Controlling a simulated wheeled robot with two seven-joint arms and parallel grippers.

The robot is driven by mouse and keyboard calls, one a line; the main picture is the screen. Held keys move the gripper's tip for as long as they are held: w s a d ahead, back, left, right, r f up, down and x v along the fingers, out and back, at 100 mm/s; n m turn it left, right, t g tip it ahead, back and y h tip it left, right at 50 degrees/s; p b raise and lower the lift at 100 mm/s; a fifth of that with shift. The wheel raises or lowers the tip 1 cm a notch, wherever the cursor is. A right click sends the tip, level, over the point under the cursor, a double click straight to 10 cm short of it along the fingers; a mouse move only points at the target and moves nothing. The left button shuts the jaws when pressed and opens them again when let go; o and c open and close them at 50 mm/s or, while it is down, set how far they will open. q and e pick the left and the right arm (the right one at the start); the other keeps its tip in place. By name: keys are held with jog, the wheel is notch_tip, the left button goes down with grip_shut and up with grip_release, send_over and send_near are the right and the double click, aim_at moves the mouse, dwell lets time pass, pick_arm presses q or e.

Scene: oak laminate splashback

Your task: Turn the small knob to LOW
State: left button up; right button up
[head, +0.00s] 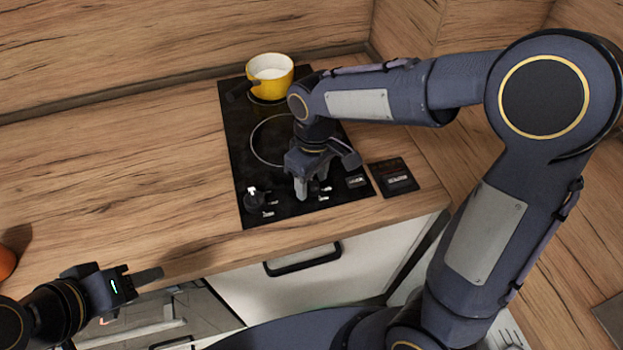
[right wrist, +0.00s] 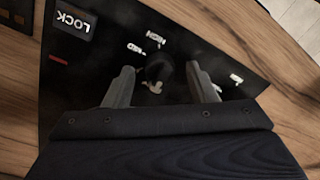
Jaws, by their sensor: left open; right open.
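My right gripper (right wrist: 163,84) is open, with one finger on each side of the knob and gaps visible. In the head view the right gripper (head: 306,187) points down over the cooktop's front edge and mostly hides this knob. Another knob (head: 254,198) stands at the front left of the cooktop. My left gripper (head: 146,279) is open and empty, in front of the counter.
A LOCK-labelled button (right wrist: 75,22) and a red label (right wrist: 60,58) lie beside the knob. A dark panel (head: 393,177) lies right of the cooktop.

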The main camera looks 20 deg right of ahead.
jog(key=shift+f, duration=0.25)
jog(key=c, duration=1)
jog(key=shift+m, duration=0.3)
jog(key=m, duration=0.9)
jog(key=shift+t, duration=0.3)
